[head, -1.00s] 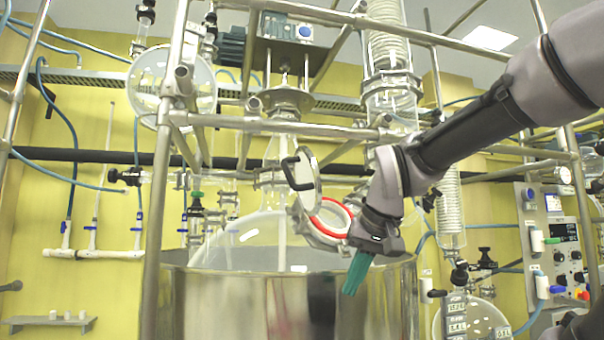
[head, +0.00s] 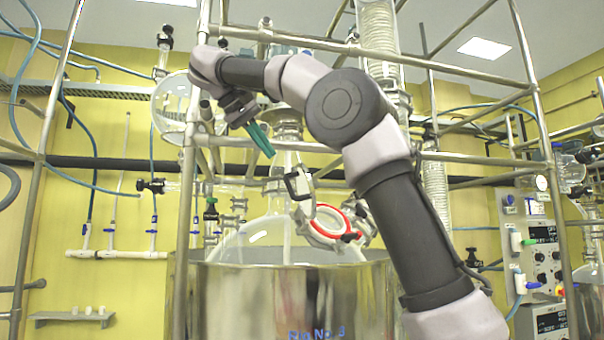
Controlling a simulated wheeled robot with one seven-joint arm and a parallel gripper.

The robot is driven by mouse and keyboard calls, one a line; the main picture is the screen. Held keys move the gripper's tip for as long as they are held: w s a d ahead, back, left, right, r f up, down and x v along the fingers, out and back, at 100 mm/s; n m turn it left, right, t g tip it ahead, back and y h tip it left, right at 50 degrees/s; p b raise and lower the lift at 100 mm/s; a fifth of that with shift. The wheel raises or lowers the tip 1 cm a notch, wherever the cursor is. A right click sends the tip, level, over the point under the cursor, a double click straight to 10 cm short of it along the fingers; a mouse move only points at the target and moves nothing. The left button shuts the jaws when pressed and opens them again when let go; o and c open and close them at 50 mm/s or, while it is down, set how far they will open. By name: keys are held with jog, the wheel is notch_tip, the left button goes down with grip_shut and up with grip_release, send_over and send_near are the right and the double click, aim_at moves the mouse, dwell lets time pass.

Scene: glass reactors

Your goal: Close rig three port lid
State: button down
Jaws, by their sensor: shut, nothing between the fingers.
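The rig three port lid (head: 300,184) is a round glass flap with a black handle, standing raised and open at the left of its port. The port's red-orange ring (head: 330,222) sits on the shoulder of the large glass vessel (head: 255,242) and is uncovered. The vessel stands in a steel bath (head: 285,300) marked "Rig No. 3", the digit partly unclear. My gripper (head: 264,143) has teal fingers that are shut and empty. It points down and right, above and left of the lid, not touching it.
Steel frame tubes (head: 187,200) cross in front of and above the vessel. A glass condenser coil (head: 379,45) stands behind my arm. A control box (head: 541,240) is at the right. A small wall shelf (head: 72,316) is at the lower left.

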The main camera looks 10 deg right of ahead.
aim_at(308, 182)
jog(key=shift+w+d+f, duration=0.65)
jog(key=shift+d+f, duration=0.3)
jog(key=shift+d, duration=0.7)
jog(key=shift+w+d+f, duration=0.65)
jog(key=shift+d+f, duration=0.3)
jog(key=shift+d, duration=0.75)
jog(key=shift+w+d+f, duration=0.65)
jog(key=shift+d+f, duration=0.3)
jog(key=shift+d, duration=0.7)
jog(key=shift+d, duration=0.15)
